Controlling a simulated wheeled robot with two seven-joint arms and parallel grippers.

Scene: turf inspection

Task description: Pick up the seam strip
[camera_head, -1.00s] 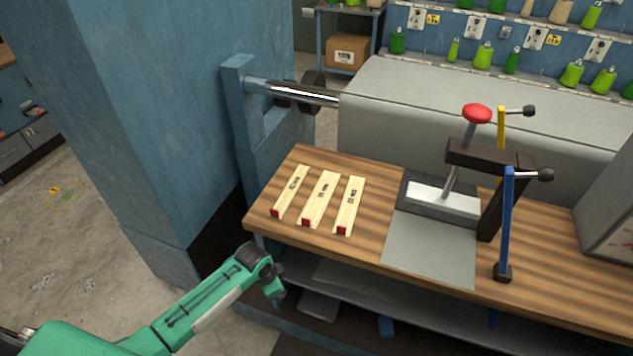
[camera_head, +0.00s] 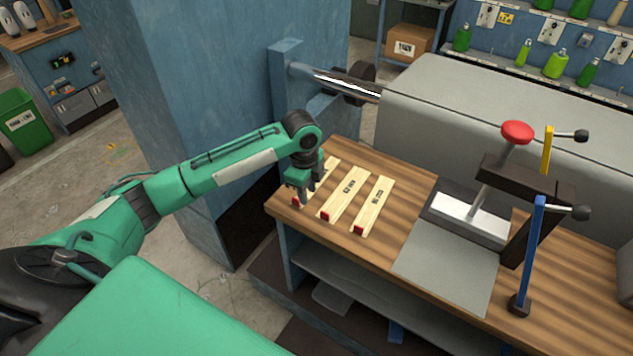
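Three pale wooden strips with printed labels and red ends lie side by side on the wooden bench. The left strip (camera_head: 328,169) is partly hidden behind my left gripper. The middle strip (camera_head: 345,193) and the right strip (camera_head: 374,206) lie clear. Which one is the seam strip I cannot tell, as the labels are too small to read. My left gripper (camera_head: 301,198) points down over the near part of the left strip, close to its red end. Whether its fingers touch or enclose the strip is unclear. My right gripper is out of view.
The wooden bench (camera_head: 400,182) also bears a grey plate (camera_head: 447,266) and a press with a red knob (camera_head: 517,132). Blue (camera_head: 532,250) and yellow upright levers stand beside it. A blue pillar (camera_head: 185,110) rises behind my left arm. A large grey roll lies behind the bench.

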